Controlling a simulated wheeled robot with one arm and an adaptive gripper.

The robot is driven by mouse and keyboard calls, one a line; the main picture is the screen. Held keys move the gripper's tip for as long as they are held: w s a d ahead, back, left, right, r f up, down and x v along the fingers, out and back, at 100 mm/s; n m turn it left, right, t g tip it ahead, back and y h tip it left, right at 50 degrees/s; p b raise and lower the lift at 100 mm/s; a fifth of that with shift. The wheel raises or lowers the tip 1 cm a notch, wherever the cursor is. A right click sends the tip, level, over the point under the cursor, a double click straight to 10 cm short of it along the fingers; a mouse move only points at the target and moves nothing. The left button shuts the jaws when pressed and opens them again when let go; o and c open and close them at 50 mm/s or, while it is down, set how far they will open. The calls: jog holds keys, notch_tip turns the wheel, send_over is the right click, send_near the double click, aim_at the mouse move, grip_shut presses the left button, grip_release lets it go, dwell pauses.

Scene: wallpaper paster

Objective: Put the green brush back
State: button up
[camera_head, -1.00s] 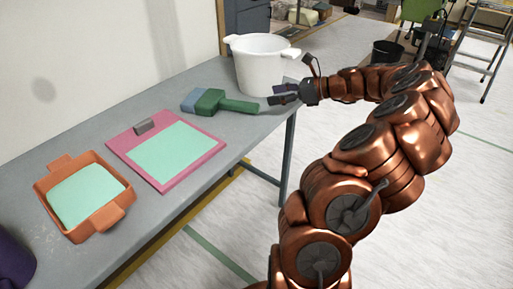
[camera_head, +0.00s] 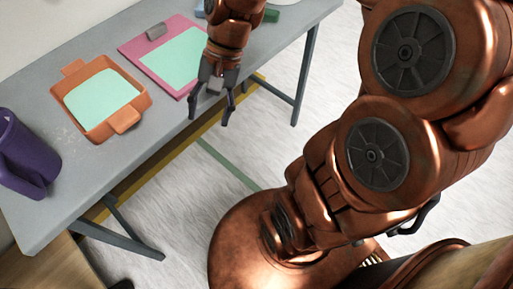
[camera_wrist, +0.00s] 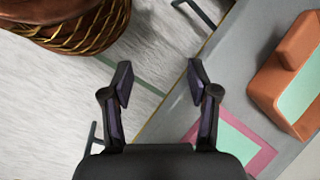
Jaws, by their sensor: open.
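The green brush lies on the grey table at the top of the head view, mostly hidden behind my arm. The end of its green handle (camera_head: 271,15) shows to the right of the arm, and a bit of its blue part shows to the left. My gripper (camera_head: 209,118) is open and empty, pointing down by the table's front edge, nearer than the brush and apart from it. In the wrist view my gripper's fingers (camera_wrist: 159,78) are spread with nothing between them, over the floor beside the table edge. The brush is not in the wrist view.
A pink clipboard with a mint sheet (camera_head: 138,49) lies behind my gripper. An orange tray (camera_head: 140,99) holding a mint-coloured fill stands left of it. A purple mug (camera_head: 28,150) is at the table's left. The rim of a white pot shows at the top edge.

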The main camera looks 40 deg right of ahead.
jog(key=s+d+f+n+h, duration=0.1)
jog(key=s+f+n+h, duration=0.1)
jog(key=s, duration=0.4)
jog(key=s+d+f+n+g+h, duration=0.1)
jog(key=s+d+f+n+h, duration=0.1)
jog(key=s+n, duration=0.3)
jog(key=shift+s+d+h, duration=0.2)
jog(key=shift+s+h, duration=0.3)
jog(key=shift+s, duration=0.15)
notch_tip(320, 180, up, 24)
jog(key=s+p, duration=0.1)
jog(key=p, duration=2.2)
jog(key=shift+s+r, duration=0.25)
